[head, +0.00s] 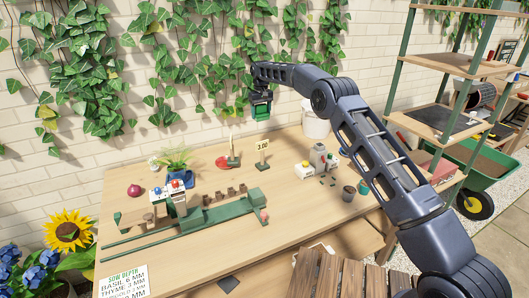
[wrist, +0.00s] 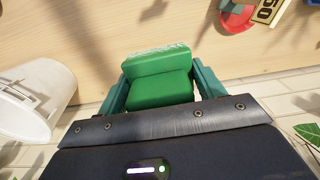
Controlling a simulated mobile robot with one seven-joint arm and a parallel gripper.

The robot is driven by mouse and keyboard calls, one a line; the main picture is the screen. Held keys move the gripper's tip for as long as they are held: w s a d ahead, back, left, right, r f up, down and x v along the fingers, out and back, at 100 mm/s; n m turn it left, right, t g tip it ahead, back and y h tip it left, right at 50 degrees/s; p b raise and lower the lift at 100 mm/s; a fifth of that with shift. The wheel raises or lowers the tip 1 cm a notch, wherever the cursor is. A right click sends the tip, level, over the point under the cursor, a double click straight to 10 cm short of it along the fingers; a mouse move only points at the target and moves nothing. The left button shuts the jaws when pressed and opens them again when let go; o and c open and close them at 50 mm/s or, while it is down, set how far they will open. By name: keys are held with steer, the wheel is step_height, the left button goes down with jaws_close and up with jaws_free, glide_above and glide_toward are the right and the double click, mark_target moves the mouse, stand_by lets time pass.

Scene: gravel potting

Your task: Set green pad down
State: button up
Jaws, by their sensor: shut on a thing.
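The green pad (head: 261,113) is in my gripper (head: 261,104), held in the air above the far edge of the wooden table (head: 290,147), near the brick wall. In the wrist view the pad (wrist: 160,90) is a bright green block with a pale, marked strip along one edge. It sits between the two teal fingers of my gripper (wrist: 160,95), which are shut on it. The tabletop (wrist: 80,35) shows beyond and below the pad, apart from it.
A white bucket (head: 316,125) stands at the back, right of my gripper. A red round piece (head: 222,162) and a price sign (head: 262,146) stand nearer. A long green rail assembly (head: 190,222) fills the front left. Some bare tabletop lies around the sign.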

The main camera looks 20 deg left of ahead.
mark_target(264, 110)
steer(key=w, duration=0.4)
steer(key=shift+d+f, duration=0.2)
steer(key=shift+f, duration=0.15)
step_height(264, 110, down, 20)
stand_by(0.4)
steer(key=shift+f, duration=0.1)
steer(key=o, duration=1)
step_height(264, 110, up, 12)
steer(key=shift+r, duration=0.15)
